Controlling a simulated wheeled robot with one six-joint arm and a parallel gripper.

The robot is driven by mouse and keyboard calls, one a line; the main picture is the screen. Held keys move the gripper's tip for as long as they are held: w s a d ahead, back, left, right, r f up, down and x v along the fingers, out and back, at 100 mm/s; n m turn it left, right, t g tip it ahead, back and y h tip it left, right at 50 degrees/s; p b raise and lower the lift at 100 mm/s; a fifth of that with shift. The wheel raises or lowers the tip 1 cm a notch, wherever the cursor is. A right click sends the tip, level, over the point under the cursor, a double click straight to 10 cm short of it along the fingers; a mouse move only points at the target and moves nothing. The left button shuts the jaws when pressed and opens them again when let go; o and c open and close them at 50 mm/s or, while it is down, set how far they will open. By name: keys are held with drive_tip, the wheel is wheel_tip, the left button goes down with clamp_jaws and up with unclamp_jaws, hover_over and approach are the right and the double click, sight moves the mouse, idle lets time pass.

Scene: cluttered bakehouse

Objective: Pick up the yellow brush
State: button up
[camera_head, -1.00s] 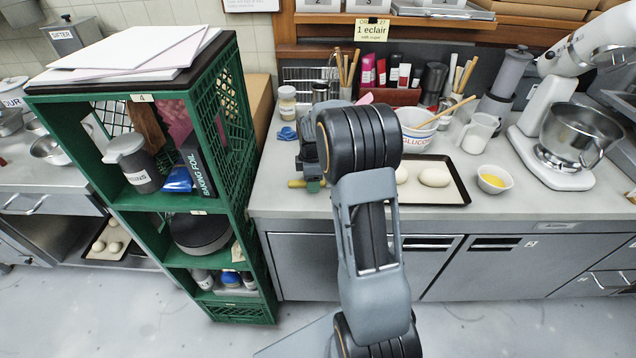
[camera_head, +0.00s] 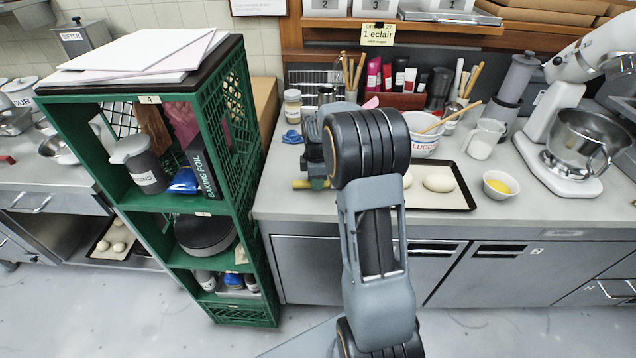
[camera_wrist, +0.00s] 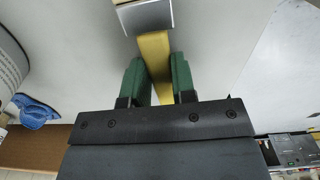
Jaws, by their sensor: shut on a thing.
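The yellow brush (camera_head: 301,184) shows in the head view as a short yellow piece at the counter's front edge, left of my arm. In the wrist view its flat yellow handle (camera_wrist: 154,52) runs between the green fingers of my gripper (camera_wrist: 158,68), with a metal band at the top of the picture. My gripper is shut on the handle. In the head view my gripper (camera_head: 319,183) is mostly hidden behind my arm. I cannot tell whether the brush still touches the counter.
A blue item (camera_head: 292,137) and a jar (camera_head: 292,106) lie behind the brush. A green shelf (camera_head: 240,200) stands close on the left. Right of my arm are a dark tray (camera_head: 455,202) with dough, a bowl (camera_head: 499,185) and a stand mixer (camera_head: 560,170).

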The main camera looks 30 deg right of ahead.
drive_tip(key=s+d+r+b, duration=0.1)
drive_tip(key=s+d+r, duration=0.5)
drive_tip(key=s+r, duration=0.6)
drive_tip(key=shift+s+d+b, duration=0.2)
drive_tip(key=shift+d+b, duration=0.15)
drive_tip(key=shift+b, duration=0.05)
drive_tip(key=shift+d, duration=0.1)
